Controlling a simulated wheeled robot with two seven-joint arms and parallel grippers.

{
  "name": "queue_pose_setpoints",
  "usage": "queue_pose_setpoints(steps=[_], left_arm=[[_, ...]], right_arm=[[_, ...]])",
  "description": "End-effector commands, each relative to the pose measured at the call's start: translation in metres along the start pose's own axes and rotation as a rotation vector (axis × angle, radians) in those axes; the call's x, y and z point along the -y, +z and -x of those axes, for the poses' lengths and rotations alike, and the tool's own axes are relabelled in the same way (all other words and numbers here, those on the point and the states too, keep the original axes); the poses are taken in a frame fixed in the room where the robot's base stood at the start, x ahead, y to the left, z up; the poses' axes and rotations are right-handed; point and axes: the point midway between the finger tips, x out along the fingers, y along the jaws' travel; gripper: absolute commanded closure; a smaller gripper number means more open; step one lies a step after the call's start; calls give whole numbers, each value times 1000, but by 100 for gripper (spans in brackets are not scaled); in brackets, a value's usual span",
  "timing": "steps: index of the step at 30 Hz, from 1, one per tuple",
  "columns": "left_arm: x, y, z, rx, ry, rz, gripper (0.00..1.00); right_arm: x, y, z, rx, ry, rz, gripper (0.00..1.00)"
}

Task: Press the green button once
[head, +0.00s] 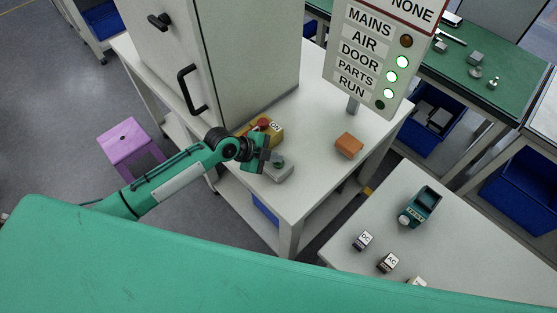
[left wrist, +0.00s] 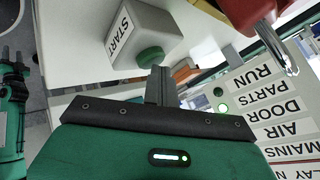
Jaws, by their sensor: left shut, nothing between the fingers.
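The green button (left wrist: 151,57) is a round dark-green cap on a grey box (left wrist: 165,28) labelled START. In the head view the box (head: 283,174) sits on the white table, with the button (head: 278,161) on top. My left gripper (head: 264,158) is shut and empty, just beside and above the button. In the left wrist view the closed fingertips (left wrist: 157,72) lie close to the button's cap. A gap or contact between them cannot be told for sure. The button's top face is partly turned away. My right gripper is in neither view.
A yellow box (head: 273,137) with a red part stands just behind the START box. An orange block (head: 349,145) lies to the right. A tall grey cabinet (head: 255,50) stands behind. The sign (head: 375,50) has AIR, DOOR and PARTS lamps lit green; RUN is dark.

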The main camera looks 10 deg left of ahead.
Motion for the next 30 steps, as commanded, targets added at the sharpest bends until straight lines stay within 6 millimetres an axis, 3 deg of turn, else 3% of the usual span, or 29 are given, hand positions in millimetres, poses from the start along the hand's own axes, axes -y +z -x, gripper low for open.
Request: queue_pose_setpoints(steps=[30], left_arm=[[17, -16, 23, 1, 0, 0, 100]], right_arm=[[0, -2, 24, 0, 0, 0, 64]])
